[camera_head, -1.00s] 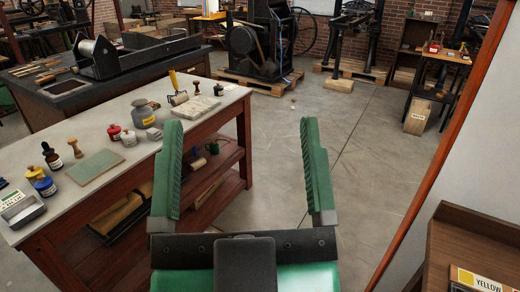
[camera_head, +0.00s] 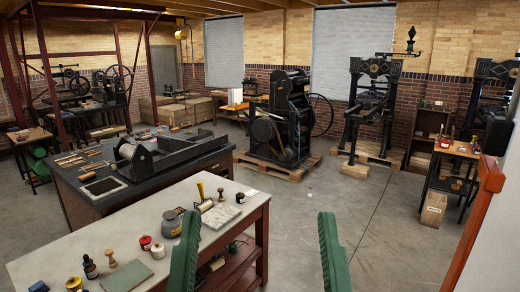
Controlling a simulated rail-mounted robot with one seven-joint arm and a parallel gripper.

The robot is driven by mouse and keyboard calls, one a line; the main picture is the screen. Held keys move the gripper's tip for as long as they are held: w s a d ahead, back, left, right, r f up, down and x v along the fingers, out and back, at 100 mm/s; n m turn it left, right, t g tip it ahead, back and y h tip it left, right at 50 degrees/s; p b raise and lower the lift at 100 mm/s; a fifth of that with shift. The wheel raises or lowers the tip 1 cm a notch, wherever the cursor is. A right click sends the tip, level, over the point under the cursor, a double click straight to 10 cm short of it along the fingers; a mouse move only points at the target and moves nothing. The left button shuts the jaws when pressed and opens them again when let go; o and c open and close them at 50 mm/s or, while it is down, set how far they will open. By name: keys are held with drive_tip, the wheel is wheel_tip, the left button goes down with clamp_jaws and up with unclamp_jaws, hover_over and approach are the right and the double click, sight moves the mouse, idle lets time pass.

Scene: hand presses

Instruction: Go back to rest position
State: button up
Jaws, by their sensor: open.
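My gripper (camera_head: 258,255) shows at the bottom of the head view. Its two green ribbed fingers point upward and stand wide apart, with nothing between them but bench edge and floor. The left finger overlaps the right part of the pale-topped bench (camera_head: 190,248) in the picture. The right finger stands over bare floor. The gripper's palm is below the frame and hidden.
The bench carries jars, a grey pot (camera_head: 171,224), a green plate (camera_head: 127,276) and a roller. A dark table (camera_head: 95,205) with a press stands behind it. Iron presses (camera_head: 284,120) stand at the back. An orange-red post (camera_head: 480,210) is at right. The middle floor is clear.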

wheel_tip(320, 180, up, 22)
drive_tip(key=p, duration=1.7)
drive_tip(key=shift+a+p, duration=0.15)
drive_tip(key=shift+p, duration=0.15)
